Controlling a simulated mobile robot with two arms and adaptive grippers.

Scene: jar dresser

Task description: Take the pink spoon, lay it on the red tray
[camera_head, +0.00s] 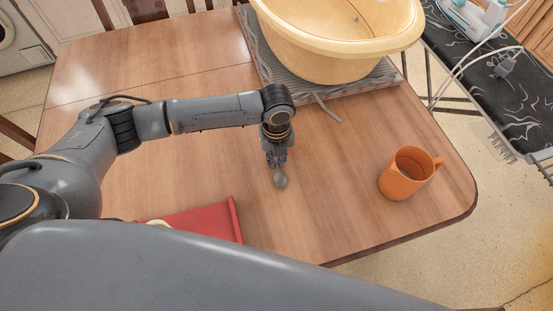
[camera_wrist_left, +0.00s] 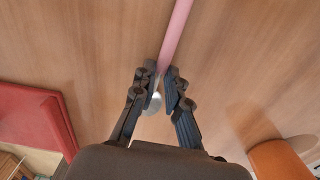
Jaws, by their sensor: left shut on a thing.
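The pink spoon shows its long pink handle (camera_wrist_left: 176,35) in the left wrist view, with a shiny metal bowl between my fingers. In the head view its grey metal bowl (camera_head: 280,180) shows just below my left gripper (camera_head: 277,158), and the handle is mostly hidden. My left gripper is shut on the spoon, also in the left wrist view (camera_wrist_left: 161,72). I cannot tell whether the spoon touches the table. The red tray (camera_head: 215,220) lies left of and nearer than the gripper, partly hidden by my arm. It also shows at left in the wrist view (camera_wrist_left: 30,112).
An orange mug (camera_head: 398,185) stands to the right on the wooden table (camera_head: 335,205). A yellow tub (camera_head: 335,60) sits on a grey striped cloth (camera_head: 275,75) at the back. A cream object (camera_head: 158,224) shows at the tray. Bare tabletop separates gripper and tray.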

